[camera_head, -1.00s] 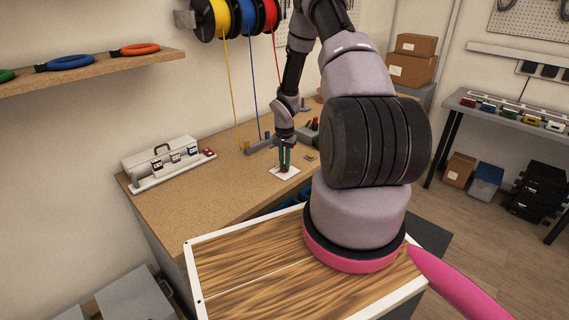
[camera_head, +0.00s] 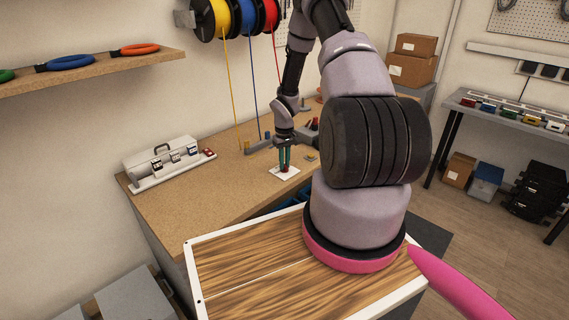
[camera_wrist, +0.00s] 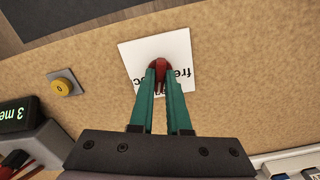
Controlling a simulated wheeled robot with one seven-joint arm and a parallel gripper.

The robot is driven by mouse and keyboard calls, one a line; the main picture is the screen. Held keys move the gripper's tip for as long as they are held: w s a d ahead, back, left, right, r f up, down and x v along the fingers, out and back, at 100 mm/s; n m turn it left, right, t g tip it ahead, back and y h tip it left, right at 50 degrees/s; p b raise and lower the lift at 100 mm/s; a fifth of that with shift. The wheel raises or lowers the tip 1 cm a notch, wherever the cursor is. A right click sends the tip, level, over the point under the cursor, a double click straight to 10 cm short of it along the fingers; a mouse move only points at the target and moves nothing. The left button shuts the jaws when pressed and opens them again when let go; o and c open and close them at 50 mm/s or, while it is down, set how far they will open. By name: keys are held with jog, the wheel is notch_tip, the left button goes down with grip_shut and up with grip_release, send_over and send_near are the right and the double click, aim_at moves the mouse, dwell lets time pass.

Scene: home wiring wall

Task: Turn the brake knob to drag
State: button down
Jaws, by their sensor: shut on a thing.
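The brake knob is red (camera_wrist: 160,66) and sits on a white label plate (camera_wrist: 182,48) on the workbench; a little of the red also shows in the head view (camera_head: 285,168). Printed letters on the plate are partly covered, with "fre" readable to the right of the knob. My gripper (camera_wrist: 160,76) points down with its green fingers closed around the knob. The fingers hide the knob's sides and part of the lettering, so I cannot tell where the knob points.
A yellow button (camera_wrist: 62,88) and a dark box with a green "3 me" display (camera_wrist: 14,116) lie left of the plate in the wrist view. Yellow, blue and red spools (camera_head: 238,16) hang above the bench. A white panel with a handle (camera_head: 165,160) stands on the bench's left.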

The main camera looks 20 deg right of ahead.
jog(key=shift+n, duration=1.6)
jog(key=c, duration=0.9)
grip_release()
jog(key=shift+r, duration=0.1)
notch_tip(320, 180, up, 11)
jog(key=shift+f, duration=0.15)
